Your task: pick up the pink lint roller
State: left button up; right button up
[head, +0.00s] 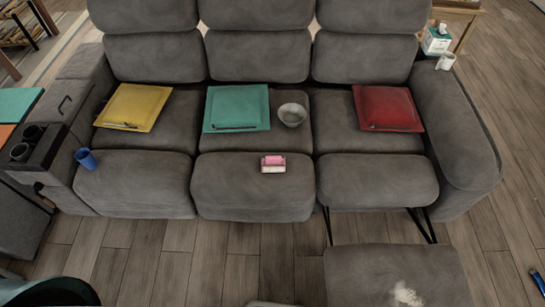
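The pink lint roller (273,160) appears as a small pink and white object. It lies on the front edge of the middle seat of a grey sofa (250,190), below a grey bowl. It is small in the picture, so its handle and finer shape cannot be made out. Nothing covers it. Neither of my grippers shows in the head view.
The sofa seats hold a yellow square (134,107), a teal square (236,107), a red square (386,108) and the bowl (292,114). A blue cup (86,158) stands at left. An extended footrest (395,275) juts out at right.

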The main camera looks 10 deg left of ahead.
aim_at(268, 159)
jog(key=i+j+z, duration=0.15)
jog(key=j, duration=0.25)
jog(key=i+j+z, duration=0.15)
jog(key=j, duration=0.25)
jog(key=i+j+z, duration=0.1)
jog(key=j, duration=0.35)
